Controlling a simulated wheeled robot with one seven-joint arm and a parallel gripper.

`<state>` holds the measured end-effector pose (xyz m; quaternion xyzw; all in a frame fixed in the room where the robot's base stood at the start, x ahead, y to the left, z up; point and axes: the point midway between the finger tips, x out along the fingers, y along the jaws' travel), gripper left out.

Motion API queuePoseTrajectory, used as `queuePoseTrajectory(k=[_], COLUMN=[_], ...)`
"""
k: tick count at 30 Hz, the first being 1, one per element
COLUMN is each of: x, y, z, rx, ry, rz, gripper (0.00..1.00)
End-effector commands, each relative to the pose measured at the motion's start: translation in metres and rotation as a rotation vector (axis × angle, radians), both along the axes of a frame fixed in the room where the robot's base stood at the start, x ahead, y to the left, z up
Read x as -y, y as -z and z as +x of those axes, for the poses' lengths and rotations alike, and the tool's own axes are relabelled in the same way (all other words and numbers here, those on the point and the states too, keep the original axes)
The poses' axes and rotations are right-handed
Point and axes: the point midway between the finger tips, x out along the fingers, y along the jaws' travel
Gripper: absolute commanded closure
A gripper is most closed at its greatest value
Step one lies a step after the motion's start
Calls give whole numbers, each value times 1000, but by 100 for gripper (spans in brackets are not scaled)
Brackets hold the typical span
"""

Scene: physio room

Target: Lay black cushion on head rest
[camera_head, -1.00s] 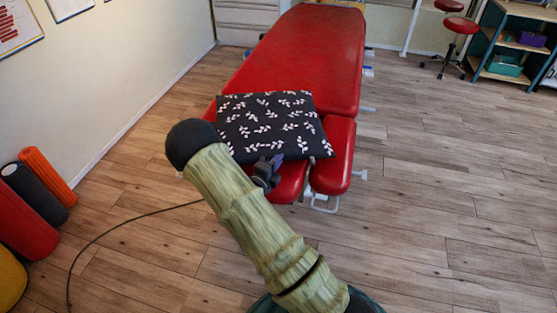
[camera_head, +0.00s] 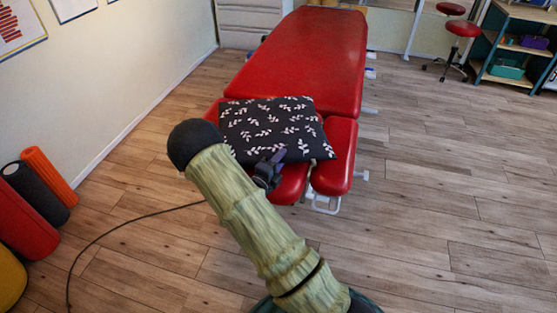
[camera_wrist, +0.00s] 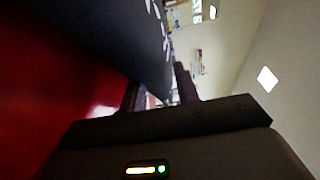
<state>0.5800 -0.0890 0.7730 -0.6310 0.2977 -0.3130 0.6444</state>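The black cushion (camera_head: 270,128) with a pale leaf pattern lies over the near end of the red treatment table, across the head rest (camera_head: 341,155). Its far edge reaches the start of the long table section. My gripper (camera_head: 268,168) is at the cushion's near edge, low beside the head rest. In the wrist view the cushion (camera_wrist: 110,30) shows as a dark slab at the top, with red padding (camera_wrist: 60,110) at the left. My fingers (camera_wrist: 160,92) stand apart there, with a bright gap between them and the cushion's edge close by. Their tips are partly hidden.
The long red table section (camera_head: 305,55) stretches away behind the cushion. Foam rollers (camera_head: 38,190) stand by the left wall. A red stool (camera_head: 458,30) and shelves (camera_head: 512,45) are at the back right. The wooden floor to the right is clear.

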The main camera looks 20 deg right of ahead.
Motion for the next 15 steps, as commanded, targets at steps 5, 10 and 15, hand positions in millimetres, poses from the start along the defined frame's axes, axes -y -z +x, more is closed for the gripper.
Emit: queuePoseTrajectory(k=[5,10,15], x=[0,-8,-38], y=[7,1,-1], z=[-4,-8,-29], rx=[-24,-26,-21], ry=[0,-4,-8], rz=[15,15,11], gripper=[70,70,70])
